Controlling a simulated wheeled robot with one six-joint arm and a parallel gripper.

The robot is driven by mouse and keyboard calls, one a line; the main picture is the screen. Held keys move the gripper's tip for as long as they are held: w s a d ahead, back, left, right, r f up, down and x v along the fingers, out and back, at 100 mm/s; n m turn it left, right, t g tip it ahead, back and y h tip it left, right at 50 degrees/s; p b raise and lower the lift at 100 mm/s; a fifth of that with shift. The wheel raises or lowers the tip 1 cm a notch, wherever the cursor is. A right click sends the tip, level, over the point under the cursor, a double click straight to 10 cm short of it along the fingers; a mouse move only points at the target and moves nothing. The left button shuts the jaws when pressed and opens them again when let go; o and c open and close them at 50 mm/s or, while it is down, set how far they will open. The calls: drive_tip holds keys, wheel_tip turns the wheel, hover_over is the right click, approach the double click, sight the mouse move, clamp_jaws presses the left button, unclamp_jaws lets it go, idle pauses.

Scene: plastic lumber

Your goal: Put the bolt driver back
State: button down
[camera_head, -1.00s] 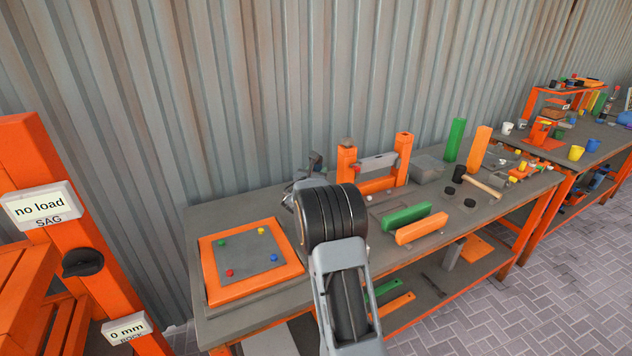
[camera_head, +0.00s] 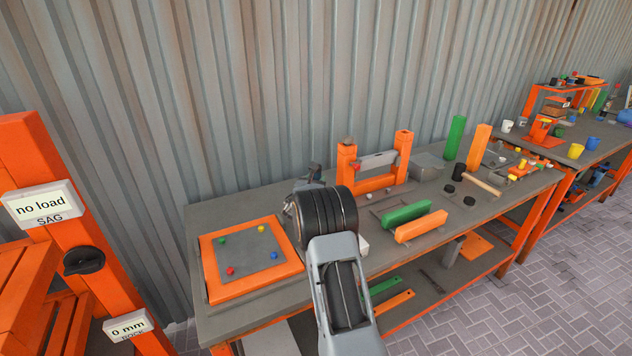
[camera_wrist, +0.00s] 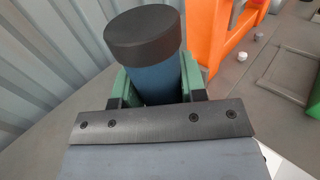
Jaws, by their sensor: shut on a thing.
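My gripper (camera_wrist: 158,88) is shut on the bolt driver (camera_wrist: 150,70), a blue cylinder with a wide black cap, between green finger pads in the wrist view. The driver's lower end is hidden by the gripper. In the head view my gripper (camera_head: 308,184) is over the back of the near workbench (camera_head: 240,321), right of the orange-framed panel. The driver is too small and covered there to make out clearly. An orange stand (camera_head: 374,184) with a grey crossbar is to the right of my gripper. It also shows in the wrist view (camera_wrist: 208,35).
The orange-framed panel (camera_head: 211,275) with coloured knobs is left of my arm. Green (camera_head: 407,214) and orange (camera_head: 421,227) blocks lie to the right. Green (camera_head: 454,138) and orange (camera_head: 479,146) posts stand farther back. A corrugated wall (camera_head: 250,90) is close behind the bench.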

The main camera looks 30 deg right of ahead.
drive_tip(key=c, duration=0.7)
unclamp_jaws()
drive_tip(key=shift+f, duration=0.1)
